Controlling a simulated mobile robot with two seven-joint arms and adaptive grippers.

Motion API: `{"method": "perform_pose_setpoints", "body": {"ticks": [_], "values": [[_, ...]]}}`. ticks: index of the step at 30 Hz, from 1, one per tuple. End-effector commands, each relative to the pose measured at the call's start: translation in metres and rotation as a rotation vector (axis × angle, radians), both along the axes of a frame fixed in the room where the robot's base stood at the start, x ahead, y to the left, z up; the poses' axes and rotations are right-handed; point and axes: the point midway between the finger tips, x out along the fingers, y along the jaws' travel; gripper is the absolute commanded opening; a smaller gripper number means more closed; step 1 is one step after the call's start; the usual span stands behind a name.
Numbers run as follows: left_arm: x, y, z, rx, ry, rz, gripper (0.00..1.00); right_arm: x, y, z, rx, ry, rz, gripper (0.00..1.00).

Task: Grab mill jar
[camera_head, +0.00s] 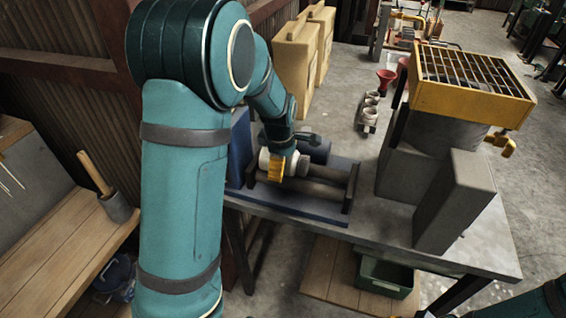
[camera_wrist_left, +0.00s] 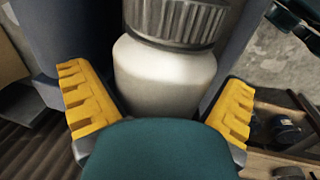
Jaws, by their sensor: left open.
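The mill jar (camera_head: 264,158) is white with a grey ribbed lid and lies on its side on the dark rollers (camera_head: 320,190) of a mill on the bench. In the left wrist view the jar (camera_wrist_left: 165,75) fills the middle, lid toward the top. My left gripper (camera_head: 276,168) is open at the jar; its yellow fingers partly hide it in the head view. In the left wrist view the fingers (camera_wrist_left: 160,112) stand on both sides of the jar, with no clear grip on it. Part of my right arm shows at the lower right; its gripper is not visible.
The mill stands on a grey bench (camera_head: 440,255). A grey machine with a yellow grated hopper (camera_head: 470,85) stands to the right. Small cups (camera_head: 370,108) and a red funnel (camera_head: 386,80) are behind. A wooden bench with a mortar (camera_head: 116,207) is at left.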

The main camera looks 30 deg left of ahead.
Motion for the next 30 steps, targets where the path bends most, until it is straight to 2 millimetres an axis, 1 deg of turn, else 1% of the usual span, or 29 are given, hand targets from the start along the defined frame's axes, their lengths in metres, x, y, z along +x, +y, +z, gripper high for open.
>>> {"method": "perform_pose_setpoints", "body": {"ticks": [2,3,5,6,7,8,17,20,23,30], "values": [[0.0,0.0,0.001,0.0,-0.001,0.0,1.0,0.0,0.0,0.001,0.0,0.0,0.0,0.0],[0.0,0.0,0.001,0.0,-0.001,0.0,0.86,0.0,0.0,0.001,0.0,0.0,0.0,0.0],[0.0,0.0,0.001,0.0,0.0,0.0,0.65,0.0,0.0,0.001,0.0,0.0,0.0,0.0],[0.0,0.0,0.001,0.0,0.0,0.0,0.51,0.0,0.0,0.001,0.0,0.0,0.0,0.0],[0.0,0.0,0.001,0.0,0.0,0.0,0.4,0.0,0.0,0.001,0.0,0.0,0.0,0.0],[0.0,0.0,0.001,0.0,0.0,0.0,0.33,0.0,0.0,0.001,0.0,0.0,0.0,0.0],[0.001,0.0,0.002,0.0,-0.003,0.0,0.32,0.0,0.0,0.001,0.0,0.0,0.0,0.0],[0.001,0.0,0.007,0.0,-0.005,-0.001,0.32,0.0,0.0,0.003,0.0,0.0,0.0,0.0],[0.001,-0.001,0.019,0.0,-0.005,0.0,0.32,-0.001,0.0,0.008,0.0,0.002,0.001,0.0],[0.002,-0.001,0.063,0.0,-0.005,-0.001,0.32,-0.002,0.0,0.024,0.001,0.005,0.0,0.0]]}}
